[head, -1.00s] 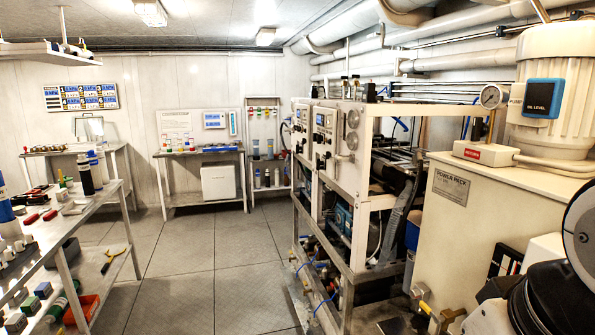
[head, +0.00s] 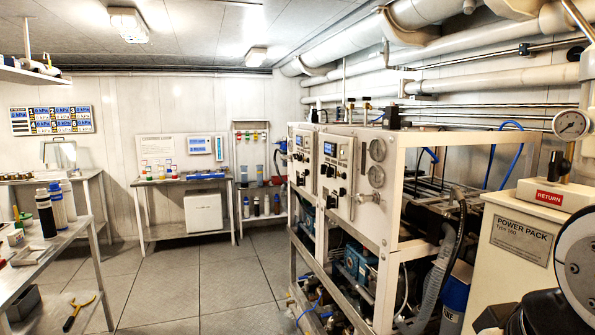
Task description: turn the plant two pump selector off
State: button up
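The watermaker rack (head: 396,196) stands right of centre and carries two pale upright control panels side by side. The nearer panel (head: 346,207) has a small display, round gauges and dark knobs (head: 332,192). The farther panel (head: 301,183) also has a display and dark knobs. The labels are too small to read, so I cannot tell which panel is plant two or how its selector is set. My gripper is not in view.
The power pack (head: 508,268) with its red RETURN label stands close at the right. A bench (head: 62,243) with bottles runs along the left. The grey tiled floor (head: 200,285) between bench and rack is clear. Parts of my arm show at the lower right.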

aim_at(330, 170)
jog(key=i+j+z, duration=0.3)
jog(key=i+j, duration=0.5)
jog(key=i, duration=0.15)
jog(key=i+j+z, duration=0.3)
jog(key=i+j, duration=0.6)
jog(key=j, duration=0.1)
